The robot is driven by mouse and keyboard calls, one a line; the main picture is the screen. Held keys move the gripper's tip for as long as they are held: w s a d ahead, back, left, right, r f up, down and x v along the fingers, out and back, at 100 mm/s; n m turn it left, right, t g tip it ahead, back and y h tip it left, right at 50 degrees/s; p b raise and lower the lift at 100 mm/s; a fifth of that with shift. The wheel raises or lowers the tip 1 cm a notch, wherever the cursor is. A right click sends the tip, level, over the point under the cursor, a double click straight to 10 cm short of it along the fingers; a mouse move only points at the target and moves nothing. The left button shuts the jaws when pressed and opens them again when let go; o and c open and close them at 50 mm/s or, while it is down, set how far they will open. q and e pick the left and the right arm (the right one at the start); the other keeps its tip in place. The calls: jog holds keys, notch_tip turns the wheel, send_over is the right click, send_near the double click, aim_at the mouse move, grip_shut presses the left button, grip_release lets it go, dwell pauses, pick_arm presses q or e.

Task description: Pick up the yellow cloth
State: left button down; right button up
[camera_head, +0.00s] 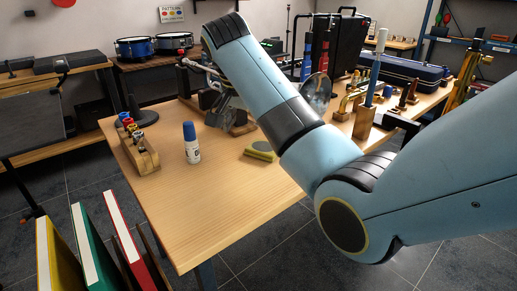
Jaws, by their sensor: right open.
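A small folded olive-yellow piece (259,152), which looks like the yellow cloth, lies on the wooden table (215,200) near its middle. My right arm comes in from the right and passes above and beside it. My right gripper (212,108) is open, farther back and to the left of the cloth, apart from it. It is partly mixed with the items behind it, so its fingers are hard to make out. My left gripper is not in view.
A white bottle with a blue cap (191,143) stands left of the cloth. A wooden holder with small coloured items (140,150) is at the left edge. Several instruments crowd the back right. The table's front is clear. Coloured binders (90,250) stand below.

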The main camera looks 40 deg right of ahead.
aim_at(260, 150)
jog(key=x, duration=0.3)
jog(key=shift+d+f+b, duration=0.1)
jog(key=shift+f+b, duration=0.1)
jog(key=shift+b, duration=0.1)
jog(key=x, duration=0.1)
jog(key=b+x, duration=0.1)
jog(key=x, duration=0.2)
jog(key=shift+w+d+f, duration=0.2)
jog(key=shift+w, duration=0.15)
jog(key=shift+d+f+b, duration=0.1)
jog(key=shift+f+b, duration=0.05)
jog(key=shift+b, duration=0.15)
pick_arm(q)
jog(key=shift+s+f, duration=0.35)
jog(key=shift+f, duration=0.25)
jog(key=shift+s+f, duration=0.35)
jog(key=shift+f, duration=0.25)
pick_arm(e)
jog(key=shift+c, duration=0.3)
jog(key=c, duration=0.5)
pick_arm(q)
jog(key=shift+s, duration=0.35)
pick_arm(e)
jog(key=c, duration=0.5)
jog(key=shift+o, duration=0.2)
